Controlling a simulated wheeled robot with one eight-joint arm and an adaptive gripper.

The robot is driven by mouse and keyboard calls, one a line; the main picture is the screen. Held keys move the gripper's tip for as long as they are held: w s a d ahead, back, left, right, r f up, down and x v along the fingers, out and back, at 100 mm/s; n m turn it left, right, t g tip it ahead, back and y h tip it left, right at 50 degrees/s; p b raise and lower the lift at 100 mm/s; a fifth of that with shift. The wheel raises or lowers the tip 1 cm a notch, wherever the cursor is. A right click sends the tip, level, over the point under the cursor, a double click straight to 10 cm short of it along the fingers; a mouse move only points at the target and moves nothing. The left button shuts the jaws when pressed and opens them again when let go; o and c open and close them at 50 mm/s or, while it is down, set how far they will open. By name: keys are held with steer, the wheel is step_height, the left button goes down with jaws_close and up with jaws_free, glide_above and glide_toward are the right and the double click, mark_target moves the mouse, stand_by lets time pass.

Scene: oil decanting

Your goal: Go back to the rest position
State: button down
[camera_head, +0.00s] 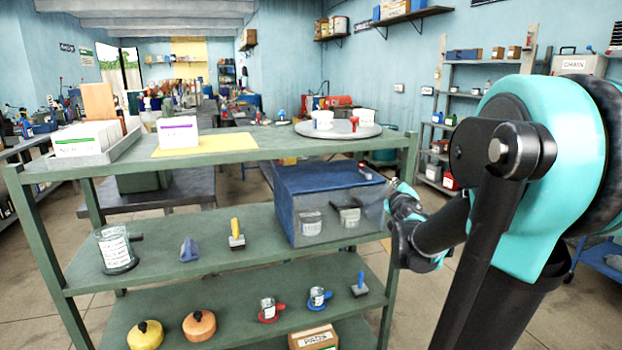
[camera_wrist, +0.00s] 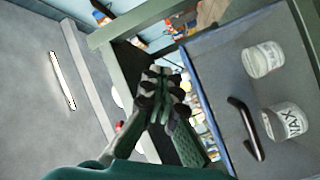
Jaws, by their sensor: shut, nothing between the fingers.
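My gripper (camera_wrist: 160,78) shows in the wrist view with its dark fingers together and nothing between them. In the head view the end of my arm is at the right end of the green rack (camera_head: 225,150), beside a blue box (camera_head: 325,180) on its middle shelf; the fingertips are hard to make out there. The box also fills the right of the wrist view (camera_wrist: 217,75), close to the gripper and apart from the fingers. Two white-labelled jars (camera_wrist: 285,122) and a black handle (camera_wrist: 243,128) show at its face.
The rack's top holds a round grey tray (camera_head: 372,132), a yellow mat (camera_head: 240,143) and white card boxes. A glass jug (camera_head: 115,250) and brushes stand on the middle shelf. Lower down are round cans (camera_head: 198,325) and small mugs. Open floor (camera_head: 410,315) lies right of the rack.

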steer(key=s+f+m+g+h, duration=0.1)
steer(key=s+f+m+g, duration=0.7)
steer(key=s+f, duration=0.8)
steer(key=s+a+f+g+y, duration=0.4)
steer(key=s+a+f+g, duration=0.1)
steer(key=s+a+f, duration=0.4)
steer(key=s+f, duration=0.2)
steer(key=s, duration=0.2)
steer(key=shift+f, duration=0.4)
steer(key=shift+w+d, duration=0.1)
